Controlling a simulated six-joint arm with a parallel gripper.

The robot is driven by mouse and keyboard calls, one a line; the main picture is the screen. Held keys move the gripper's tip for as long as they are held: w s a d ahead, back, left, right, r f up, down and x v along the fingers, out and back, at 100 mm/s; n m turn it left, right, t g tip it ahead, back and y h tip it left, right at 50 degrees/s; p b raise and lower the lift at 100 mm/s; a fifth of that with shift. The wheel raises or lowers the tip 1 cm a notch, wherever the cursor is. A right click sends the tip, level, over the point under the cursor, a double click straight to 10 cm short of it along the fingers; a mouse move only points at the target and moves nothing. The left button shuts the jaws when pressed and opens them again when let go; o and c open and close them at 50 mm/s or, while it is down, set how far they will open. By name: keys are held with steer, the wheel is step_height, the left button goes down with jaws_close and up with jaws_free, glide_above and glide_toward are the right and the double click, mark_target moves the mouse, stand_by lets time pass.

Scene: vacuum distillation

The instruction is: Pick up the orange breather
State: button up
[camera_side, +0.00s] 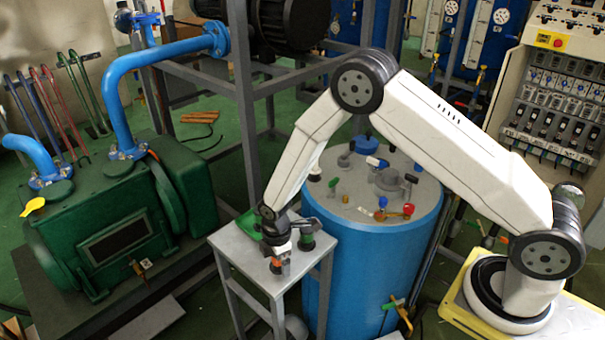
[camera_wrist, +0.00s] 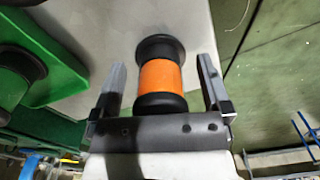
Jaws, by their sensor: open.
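The orange breather (camera_wrist: 160,76) has an orange middle and black ends. In the wrist view it lies between the two fingers of my gripper (camera_wrist: 160,64), with a visible gap on each side. My gripper is open, and its fingers are not closed on the breather. In the side view my gripper (camera_side: 279,250) points down over the small grey table, right at the breather (camera_side: 285,268), which is small and partly hidden by it.
The small grey table (camera_side: 238,246) also bears a green part (camera_side: 247,225) and a dark green-and-black piece (camera_side: 306,235), both close to my gripper. A blue tank (camera_side: 370,270) stands right of the table. A green pump (camera_side: 110,235) stands left.

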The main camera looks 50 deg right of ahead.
stand_by(0.4)
jaws_close()
steer(key=shift+r, duration=0.2)
steer(key=shift+r, duration=0.95)
steer(key=s+d+r, duration=0.2)
steer(key=s+r, duration=0.8)
steer(key=s, duration=0.4)
steer(key=shift+r, duration=0.35)
